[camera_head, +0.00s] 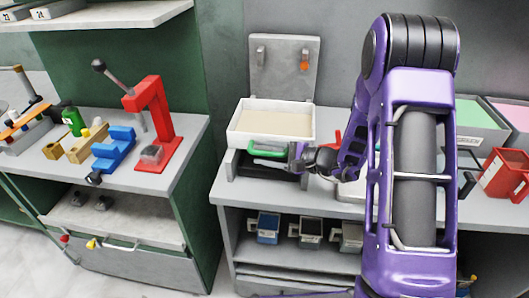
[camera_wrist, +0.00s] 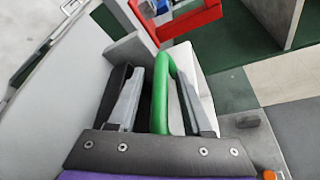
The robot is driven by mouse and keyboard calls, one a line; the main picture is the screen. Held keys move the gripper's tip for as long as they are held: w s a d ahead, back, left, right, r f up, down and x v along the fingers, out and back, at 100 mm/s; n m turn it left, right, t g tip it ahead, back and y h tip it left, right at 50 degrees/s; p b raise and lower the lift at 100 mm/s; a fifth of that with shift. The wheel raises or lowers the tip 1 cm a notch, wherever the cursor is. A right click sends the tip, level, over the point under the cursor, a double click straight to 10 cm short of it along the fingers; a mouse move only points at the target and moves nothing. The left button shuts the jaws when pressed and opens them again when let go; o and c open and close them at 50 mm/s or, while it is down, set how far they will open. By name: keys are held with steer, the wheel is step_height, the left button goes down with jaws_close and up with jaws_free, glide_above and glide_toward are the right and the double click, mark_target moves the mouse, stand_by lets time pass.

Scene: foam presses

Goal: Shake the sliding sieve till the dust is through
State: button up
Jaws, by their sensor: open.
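The sliding sieve (camera_head: 233,131) is a white, open-topped box with beige dust in it, on the bench in the head view. Its green handle (camera_head: 262,149) is on its front side. In the wrist view the green handle (camera_wrist: 160,92) stands between my two fingers, with the white sieve wall (camera_wrist: 205,96) partly hidden behind the right one. My gripper (camera_head: 262,158) is open around the handle; it also shows in the wrist view (camera_wrist: 156,65). I cannot tell whether a finger touches the handle. What lies under the sieve is mostly hidden.
A grey panel (camera_head: 284,68) with an orange knob stands behind the sieve. A red press (camera_head: 155,125) and a blue block (camera_head: 114,150) stand on the left bench. A red container (camera_head: 505,174) is at right. Several bins (camera_head: 310,231) sit on the shelf below.

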jaws_close()
stand_by(1.3)
